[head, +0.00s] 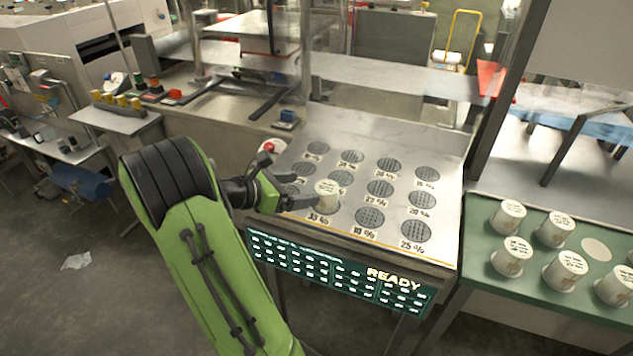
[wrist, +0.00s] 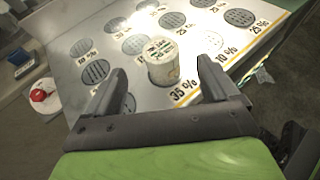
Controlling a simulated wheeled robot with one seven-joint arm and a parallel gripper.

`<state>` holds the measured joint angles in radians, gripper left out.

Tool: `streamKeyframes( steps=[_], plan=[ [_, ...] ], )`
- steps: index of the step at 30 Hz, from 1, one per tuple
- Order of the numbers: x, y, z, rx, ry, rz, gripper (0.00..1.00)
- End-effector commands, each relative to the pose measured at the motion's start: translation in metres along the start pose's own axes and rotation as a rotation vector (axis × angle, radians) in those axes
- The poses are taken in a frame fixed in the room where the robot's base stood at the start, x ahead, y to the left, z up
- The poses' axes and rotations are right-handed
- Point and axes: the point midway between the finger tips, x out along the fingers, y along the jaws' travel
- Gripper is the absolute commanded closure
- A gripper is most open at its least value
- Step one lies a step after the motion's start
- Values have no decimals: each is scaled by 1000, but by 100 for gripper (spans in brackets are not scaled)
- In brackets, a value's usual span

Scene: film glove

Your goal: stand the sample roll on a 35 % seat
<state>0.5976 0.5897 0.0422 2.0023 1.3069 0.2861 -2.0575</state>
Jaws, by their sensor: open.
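The sample roll (head: 326,193), a short white cylinder with a printed top, stands upright on the seat panel (head: 345,128) at the front left. In the wrist view the roll (wrist: 163,62) stands just behind a label reading 35 % (wrist: 184,91). It covers the seat beneath it, so I cannot see how exactly it is centred. My gripper (head: 292,190) is open, low at the panel's left side. In the wrist view its two fingers (wrist: 160,70) are spread on either side of the roll, with gaps visible and the roll just beyond the tips.
Other dark round seats, such as the 10 % one (head: 369,217) and the 25 % one (head: 416,231), are bare. A display (head: 335,273) below reads READY. Several rolls (head: 566,270) stand on a green table (head: 480,215) at right, beside an empty pale disc (head: 596,249). A red button (head: 269,146) is at left.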

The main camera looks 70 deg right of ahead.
Motion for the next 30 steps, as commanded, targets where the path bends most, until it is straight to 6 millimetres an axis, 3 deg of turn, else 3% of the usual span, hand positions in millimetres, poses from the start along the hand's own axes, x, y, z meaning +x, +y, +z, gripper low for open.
streamKeyframes(
  steps=[3,6,15,18,20,25,28,30],
  plan=[
    [-29,1,3,-1,0,4,12],
    [-42,0,2,-1,0,2,12],
    [-48,0,0,8,6,3,12],
    [-63,0,-2,114,83,45,12],
    [-83,-2,-6,241,191,90,12],
    [-169,-27,-26,649,652,149,12],
    [-225,-63,-36,823,952,92,12],
    [-261,-99,-43,899,1152,11,12]
  ],
)
